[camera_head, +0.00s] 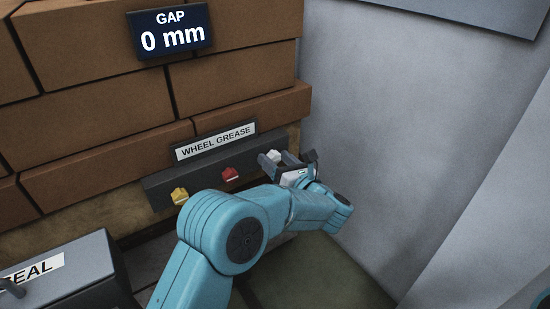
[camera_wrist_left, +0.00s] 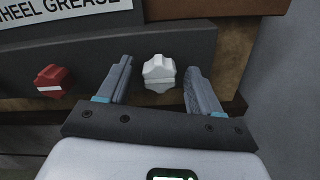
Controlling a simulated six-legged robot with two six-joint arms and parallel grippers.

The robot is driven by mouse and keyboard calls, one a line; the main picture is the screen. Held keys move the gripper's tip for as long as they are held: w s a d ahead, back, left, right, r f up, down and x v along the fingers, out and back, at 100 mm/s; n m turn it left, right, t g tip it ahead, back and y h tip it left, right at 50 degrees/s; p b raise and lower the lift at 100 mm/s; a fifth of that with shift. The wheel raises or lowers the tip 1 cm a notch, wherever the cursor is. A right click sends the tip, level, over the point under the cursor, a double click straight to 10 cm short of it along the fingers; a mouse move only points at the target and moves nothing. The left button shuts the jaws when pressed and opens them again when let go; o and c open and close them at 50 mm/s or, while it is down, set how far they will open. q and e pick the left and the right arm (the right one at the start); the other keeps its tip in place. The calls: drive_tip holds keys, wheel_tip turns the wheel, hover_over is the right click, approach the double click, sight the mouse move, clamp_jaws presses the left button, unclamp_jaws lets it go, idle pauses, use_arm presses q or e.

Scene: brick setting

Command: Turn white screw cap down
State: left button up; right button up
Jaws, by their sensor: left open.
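The white screw cap (camera_head: 274,156) is at the right end of a dark panel on the brick wall, in a row with a red and a yellow cap. In the left wrist view the white cap (camera_wrist_left: 159,73) stands between the two fingers, with a gap on each side. My left gripper (camera_head: 277,163) is open in front of the cap; its fingers (camera_wrist_left: 160,85) do not appear to touch it. My left arm comes in from below and hides the panel's lower right part. My right gripper is not in view.
The dark panel (camera_head: 160,191) carries a WHEEL GREASE label (camera_head: 215,142). A red cap (camera_head: 230,174) and a yellow cap (camera_head: 180,196) sit left of the white one. A sign (camera_head: 171,31) reads GAP 0 mm. A grey box (camera_head: 80,270) is at lower left. A grey wall (camera_head: 400,130) rises on the right.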

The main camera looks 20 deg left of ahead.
use_arm(q)
drive_tip(key=shift+s+d, duration=0.1)
drive_tip(key=c, duration=1.1)
drive_tip(key=shift+o, duration=0.2)
